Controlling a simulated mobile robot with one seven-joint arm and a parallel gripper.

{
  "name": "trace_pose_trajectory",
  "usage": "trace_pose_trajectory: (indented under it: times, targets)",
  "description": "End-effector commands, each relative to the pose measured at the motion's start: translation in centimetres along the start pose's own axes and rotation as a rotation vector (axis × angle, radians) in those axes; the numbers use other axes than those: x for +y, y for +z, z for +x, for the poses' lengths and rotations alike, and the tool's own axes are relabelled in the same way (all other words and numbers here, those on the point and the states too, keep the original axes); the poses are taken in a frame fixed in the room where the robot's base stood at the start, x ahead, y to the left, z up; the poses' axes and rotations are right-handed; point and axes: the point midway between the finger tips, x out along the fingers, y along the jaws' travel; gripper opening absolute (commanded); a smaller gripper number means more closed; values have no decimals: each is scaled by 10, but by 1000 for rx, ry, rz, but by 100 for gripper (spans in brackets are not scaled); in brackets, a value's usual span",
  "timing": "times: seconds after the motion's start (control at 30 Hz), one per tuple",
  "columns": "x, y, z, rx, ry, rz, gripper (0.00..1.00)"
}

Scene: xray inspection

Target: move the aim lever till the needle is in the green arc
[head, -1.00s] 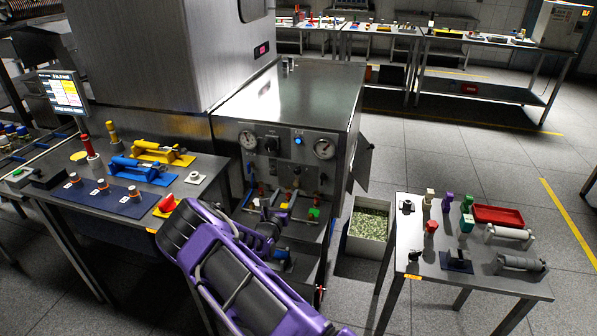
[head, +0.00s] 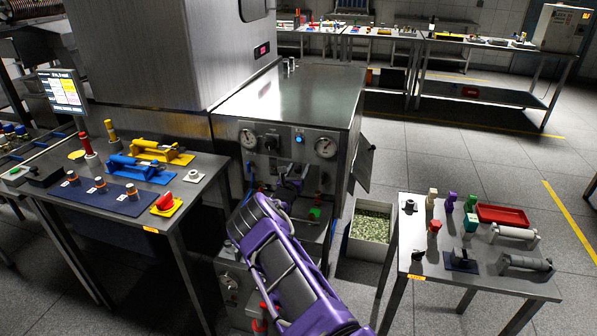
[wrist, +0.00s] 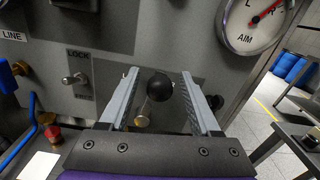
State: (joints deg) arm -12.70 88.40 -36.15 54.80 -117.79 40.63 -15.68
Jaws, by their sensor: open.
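The aim lever's black ball knob (wrist: 160,87) shows in the wrist view, in front of the grey panel, with a pale stem running down and left. My gripper (wrist: 159,74) is open, with one finger on each side of the knob; I cannot tell whether either touches it. The round AIM gauge (wrist: 250,24) is at upper right, cut off by the frame, with a red needle pointing up and right near the R. No green arc is clear there. In the head view the gauge (head: 326,147) is too small to read, and my arm hides the lever.
A LOCK toggle (wrist: 75,79) sits left of the lever, and a blue handle (wrist: 36,122) is farther left. Another gauge (head: 248,139) is on the panel's left. A side table (head: 415,262) with several parts stands at right, beside a bin (head: 367,248).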

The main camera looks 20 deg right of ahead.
Motion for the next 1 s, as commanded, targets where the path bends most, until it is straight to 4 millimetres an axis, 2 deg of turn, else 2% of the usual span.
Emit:
trace_pose_trajectory:
  times: [0.27,0.6,0.63,1.0]
  targets:
    - [0,0,1,0,0,0,64]
    - [0,0,1,0,0,0,3]
    - [0,0,1,0,0,0,0]
    - [0,0,1,0,0,0,0]
